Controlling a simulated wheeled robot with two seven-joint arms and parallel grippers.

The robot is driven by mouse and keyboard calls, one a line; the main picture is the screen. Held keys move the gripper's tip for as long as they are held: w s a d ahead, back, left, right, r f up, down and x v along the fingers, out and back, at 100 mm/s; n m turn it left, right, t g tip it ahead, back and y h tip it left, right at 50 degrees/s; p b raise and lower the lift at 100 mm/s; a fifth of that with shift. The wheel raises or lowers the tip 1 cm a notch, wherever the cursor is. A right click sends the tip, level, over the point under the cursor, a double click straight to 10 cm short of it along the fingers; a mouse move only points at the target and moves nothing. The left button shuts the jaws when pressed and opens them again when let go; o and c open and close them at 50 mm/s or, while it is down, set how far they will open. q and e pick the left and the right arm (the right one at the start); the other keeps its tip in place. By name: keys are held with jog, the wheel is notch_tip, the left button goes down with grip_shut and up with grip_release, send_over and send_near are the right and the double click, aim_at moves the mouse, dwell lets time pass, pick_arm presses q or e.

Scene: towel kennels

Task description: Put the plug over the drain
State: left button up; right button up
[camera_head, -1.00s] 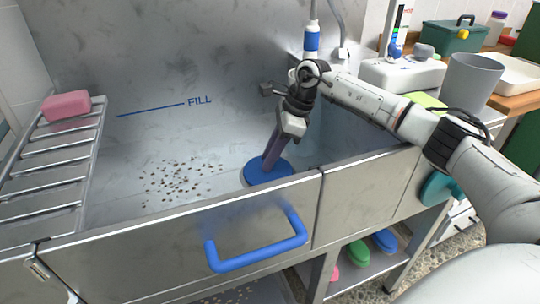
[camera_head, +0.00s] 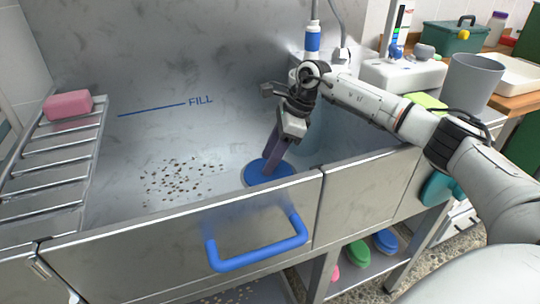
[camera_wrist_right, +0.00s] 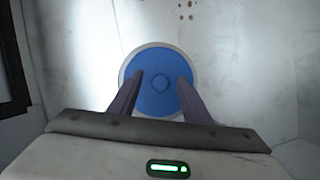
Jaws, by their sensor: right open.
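The blue round plug (camera_head: 258,175) lies flat on the floor of the metal tub (camera_head: 130,180). In the right wrist view the plug (camera_wrist_right: 160,68) sits inside a pale ring, which looks like the rim of the drain (camera_wrist_right: 124,74); the drain opening itself is hidden under it. My right gripper (camera_head: 270,172) reaches down into the tub with its fingers over the plug. In the right wrist view its two fingers (camera_wrist_right: 160,88) are apart, with nothing between them, and a small round knob shows at the plug's middle. My left gripper is not in view.
Brown specks (camera_head: 180,178) lie on the tub floor left of the plug. The front wall has a blue handle (camera_head: 258,258). A slatted rack (camera_head: 60,150) with a pink sponge (camera_head: 67,105) is at the left. A grey cup (camera_head: 472,82) stands at the right.

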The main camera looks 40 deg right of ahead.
jog(key=p+v, duration=0.5)
jog(key=v, duration=0.3)
jog(key=shift+p, duration=0.4)
jog(key=shift+w, duration=0.1)
